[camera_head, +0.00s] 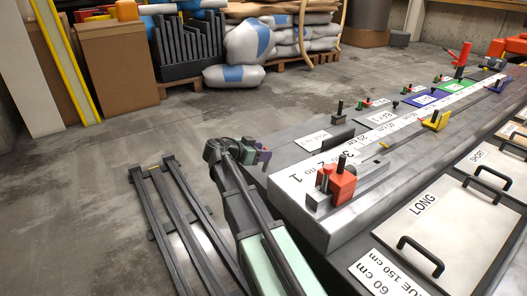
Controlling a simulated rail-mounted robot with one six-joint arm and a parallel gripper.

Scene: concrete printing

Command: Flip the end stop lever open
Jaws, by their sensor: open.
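A red block with an upright black lever (337,182) stands at the near end of the long grey bench (318,222). A yellow part with a small dark knob (435,122) sits further along the same bench. A tall red lever (461,60) stands near the bench's far end. I cannot tell from the labels which of these is the end stop lever. My gripper (264,158) is beside the bench's left edge, to the left of the red block and apart from it. It is small and partly blurred in view, open, with nothing seen between its fingers.
White numbered labels (298,187) and several small knobs line the bench top. A lower surface with a panel marked LONG (424,222) and black handles is at right. Dark rails (180,215) lie on the floor at left. Sacks (248,42) and boxes stand behind; open floor lies between.

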